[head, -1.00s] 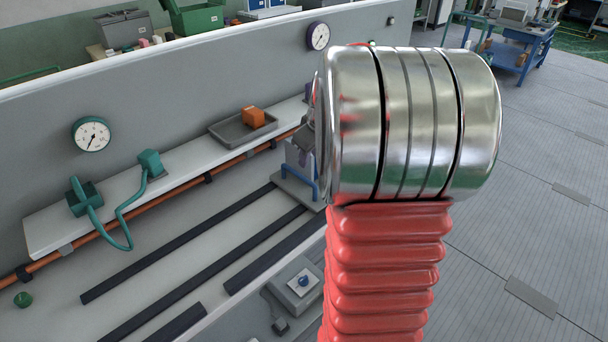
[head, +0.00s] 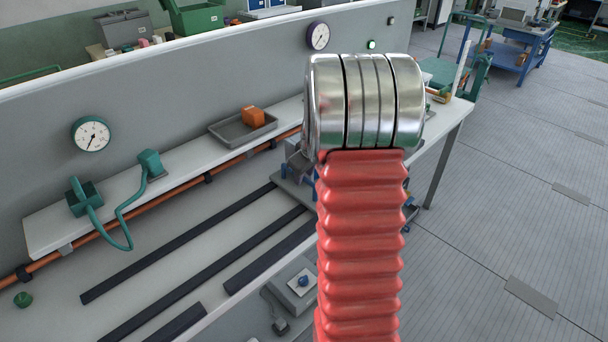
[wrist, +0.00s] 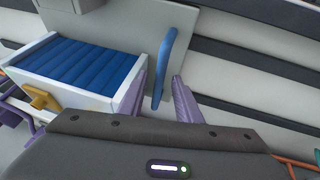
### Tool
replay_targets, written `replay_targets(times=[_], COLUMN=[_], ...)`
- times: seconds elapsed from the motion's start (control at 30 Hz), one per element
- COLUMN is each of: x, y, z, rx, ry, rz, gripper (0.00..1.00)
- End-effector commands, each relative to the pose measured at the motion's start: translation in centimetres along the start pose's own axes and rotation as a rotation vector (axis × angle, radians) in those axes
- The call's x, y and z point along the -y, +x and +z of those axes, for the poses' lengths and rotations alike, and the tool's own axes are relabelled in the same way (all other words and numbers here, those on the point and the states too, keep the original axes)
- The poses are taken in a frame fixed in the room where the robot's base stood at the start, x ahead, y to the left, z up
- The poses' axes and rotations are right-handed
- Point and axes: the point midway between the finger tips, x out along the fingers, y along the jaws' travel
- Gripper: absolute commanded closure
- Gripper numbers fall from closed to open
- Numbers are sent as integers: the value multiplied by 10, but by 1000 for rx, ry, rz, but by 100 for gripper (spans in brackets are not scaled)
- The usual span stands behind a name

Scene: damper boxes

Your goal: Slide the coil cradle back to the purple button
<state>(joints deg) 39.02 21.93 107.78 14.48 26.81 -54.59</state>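The coil cradle shows in the head view as a grey plate (head: 287,192) at the far end of the dark rails, mostly hidden behind my arm. In the wrist view its light plate (wrist: 205,45) carries an upright blue handle (wrist: 166,62). My gripper (wrist: 160,97) has two purple fingers standing apart, one on each side of the handle's lower end, with gaps visible. In the head view the gripper is hidden behind my arm. I cannot make out a purple button in either current view.
Dark rails (head: 205,260) run toward the near left. A green button (head: 22,300) lies at the near left. A white box with blue slats (wrist: 85,70) stands left of the handle. A shelf (head: 48,232) with a grey tray (head: 216,131) lines the wall.

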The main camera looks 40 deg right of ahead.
Motion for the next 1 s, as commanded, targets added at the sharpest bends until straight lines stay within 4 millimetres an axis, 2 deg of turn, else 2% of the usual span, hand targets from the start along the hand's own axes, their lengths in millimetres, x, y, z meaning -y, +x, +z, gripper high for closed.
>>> replay_targets(times=[0.3,0.73,1.0], x=[0,0,-1], y=[2,1,1], z=[0,0,0], rx=[-1,0,0], ry=[1,2,2], rz=[0,0,0], gripper=[69,99,100])
